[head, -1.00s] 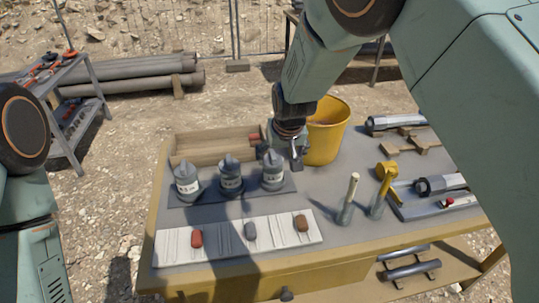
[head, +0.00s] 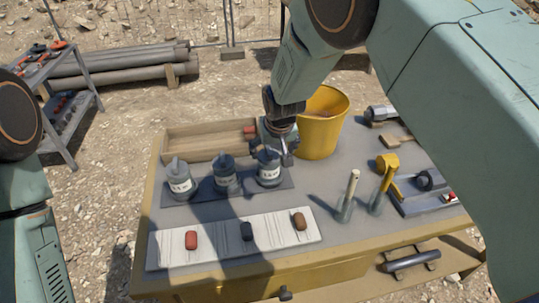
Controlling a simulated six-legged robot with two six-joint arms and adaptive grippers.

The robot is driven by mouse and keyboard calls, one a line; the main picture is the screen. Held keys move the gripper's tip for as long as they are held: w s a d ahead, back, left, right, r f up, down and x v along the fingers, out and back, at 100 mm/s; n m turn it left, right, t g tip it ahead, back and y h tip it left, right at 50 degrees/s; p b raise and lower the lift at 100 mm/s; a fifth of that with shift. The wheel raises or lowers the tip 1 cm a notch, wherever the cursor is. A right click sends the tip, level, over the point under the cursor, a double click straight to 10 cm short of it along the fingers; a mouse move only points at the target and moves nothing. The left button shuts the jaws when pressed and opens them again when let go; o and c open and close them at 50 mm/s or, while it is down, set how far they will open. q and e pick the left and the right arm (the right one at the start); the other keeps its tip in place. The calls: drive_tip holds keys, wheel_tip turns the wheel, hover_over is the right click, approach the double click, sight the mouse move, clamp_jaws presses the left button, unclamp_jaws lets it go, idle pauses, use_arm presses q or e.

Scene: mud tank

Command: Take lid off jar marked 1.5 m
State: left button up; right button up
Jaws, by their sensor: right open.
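Three grey jars with pale labels and knobbed lids stand in a row on a dark mat (head: 205,194): the left jar (head: 180,185), the middle jar (head: 226,180) and the right jar (head: 269,175). The label markings are too small to read, so I cannot tell which jar is marked 1.5 m. All three lids appear on. My right gripper (head: 284,154) is open at the right jar's lid, just to its right; I cannot tell whether it touches. My left arm is at the left edge, its gripper out of view.
A yellow bucket (head: 322,120) stands right behind the right gripper. A wooden tray (head: 198,142) lies behind the jars. A white board (head: 210,247) with three small coloured pieces lies in front. A pale-handled tool (head: 349,194) and a yellow-headed tool (head: 386,168) stand to the right.

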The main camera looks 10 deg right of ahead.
sight(270, 155)
drive_tip(key=f, duration=0.1)
drive_tip(key=w+f, duration=0.1)
drive_tip(key=shift+w+a+f, duration=0.1)
drive_tip(key=shift+a+f, duration=0.2)
drive_tip(key=shift+a, duration=0.1)
drive_tip(key=shift+w+f, duration=0.2)
drive_tip(key=shift+f, duration=0.15)
drive_tip(key=shift+s+d+r, duration=0.1)
drive_tip(key=shift+d, duration=0.2)
drive_tip(key=shift+c, duration=0.5)
drive_tip(key=shift+a, duration=0.25)
drive_tip(key=c, duration=0.5)
drive_tip(key=shift+d, duration=0.2)
drive_tip(key=c, duration=0.4)
drive_tip(key=shift+c, duration=0.3)
drive_tip(key=shift+a, duration=0.15)
